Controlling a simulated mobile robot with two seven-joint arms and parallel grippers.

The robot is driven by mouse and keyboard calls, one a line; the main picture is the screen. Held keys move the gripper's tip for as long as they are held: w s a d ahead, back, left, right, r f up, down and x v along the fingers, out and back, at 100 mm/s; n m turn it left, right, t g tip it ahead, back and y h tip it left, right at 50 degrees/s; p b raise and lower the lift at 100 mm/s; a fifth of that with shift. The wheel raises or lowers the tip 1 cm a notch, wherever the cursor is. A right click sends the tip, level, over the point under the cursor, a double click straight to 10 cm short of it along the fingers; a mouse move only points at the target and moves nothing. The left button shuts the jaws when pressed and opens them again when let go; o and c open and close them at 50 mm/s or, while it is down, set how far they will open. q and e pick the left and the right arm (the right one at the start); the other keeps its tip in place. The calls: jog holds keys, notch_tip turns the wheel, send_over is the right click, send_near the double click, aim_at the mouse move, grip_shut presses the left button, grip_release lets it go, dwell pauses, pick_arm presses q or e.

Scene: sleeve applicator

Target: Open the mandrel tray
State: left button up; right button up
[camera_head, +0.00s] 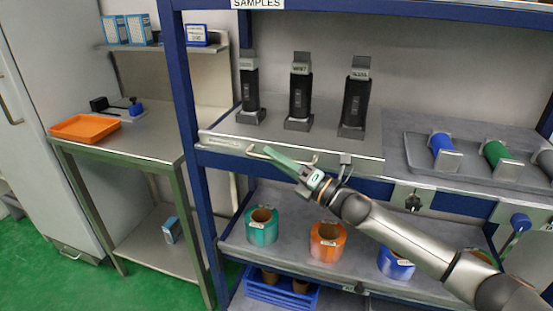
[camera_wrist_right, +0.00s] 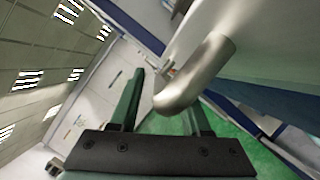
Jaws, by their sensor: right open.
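The tray (camera_head: 222,142) is a grey drawer-like slab on the blue rack's upper shelf, with a pale bar handle (camera_head: 256,153) on its front. Several black upright holders (camera_head: 301,95) stand on it. It looks pushed in, flush with the shelf front. My right gripper (camera_head: 274,153) has green fingers and is at the handle, coming from the right. In the right wrist view the curved metal handle (camera_wrist_right: 200,72) lies between the two open fingers; I cannot tell if it touches either. My left gripper is not in view.
A grey tray (camera_head: 415,157) with blue and green rolls sits to the right on the same shelf. Coloured rolls (camera_head: 262,228) stand on the shelf below, under my arm. A side table with an orange tray (camera_head: 85,128) is at the left. Green floor in front is free.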

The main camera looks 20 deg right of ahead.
grip_shut()
dwell(0.3)
dwell(1.1)
